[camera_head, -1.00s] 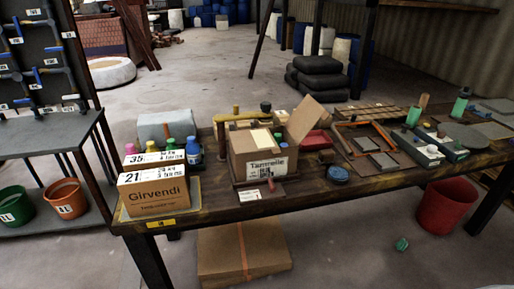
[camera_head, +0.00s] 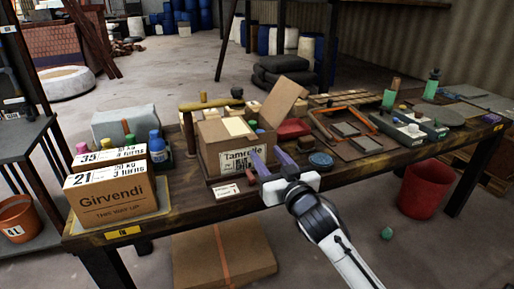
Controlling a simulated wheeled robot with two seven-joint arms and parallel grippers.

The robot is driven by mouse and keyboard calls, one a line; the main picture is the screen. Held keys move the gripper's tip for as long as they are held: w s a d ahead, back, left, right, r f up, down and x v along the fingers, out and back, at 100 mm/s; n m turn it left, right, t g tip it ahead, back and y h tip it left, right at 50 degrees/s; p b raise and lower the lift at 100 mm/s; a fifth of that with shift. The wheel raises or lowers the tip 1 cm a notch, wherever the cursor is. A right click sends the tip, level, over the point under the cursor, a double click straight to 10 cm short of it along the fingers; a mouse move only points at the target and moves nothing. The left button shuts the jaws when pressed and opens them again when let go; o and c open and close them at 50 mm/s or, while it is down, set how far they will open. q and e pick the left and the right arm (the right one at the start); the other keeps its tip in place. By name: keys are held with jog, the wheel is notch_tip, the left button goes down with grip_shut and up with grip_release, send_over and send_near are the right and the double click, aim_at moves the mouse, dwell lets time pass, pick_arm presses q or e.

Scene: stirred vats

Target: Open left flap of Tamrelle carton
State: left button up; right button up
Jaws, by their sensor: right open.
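The Tamrelle carton (camera_head: 215,152) stands on the wooden bench, its white label facing me. Its right flap (camera_head: 275,101) stands up, tilted to the right. A brown panel (camera_head: 210,131), seemingly the left flap, lies flat over the left part of the top. A pale piece shows beside it, and bottle tops show in the opening at right. My right gripper (camera_head: 270,155) is open and empty, with its purple fingers in front of the carton's right front corner. One finger overlaps the label's edge in the picture; I cannot tell whether it touches. My left gripper is not in view.
The Girvendi carton (camera_head: 112,200) stands at left on the bench, bottles behind it. A mallet-like tool (camera_head: 212,104) is behind the Tamrelle carton. A blue round tin (camera_head: 320,160) and red tray (camera_head: 293,128) are at right. A card (camera_head: 228,191) lies in front.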

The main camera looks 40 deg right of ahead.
aim_at(254, 140)
jog(key=x, duration=0.8)
jog(key=shift+c, duration=0.4)
grip_shut()
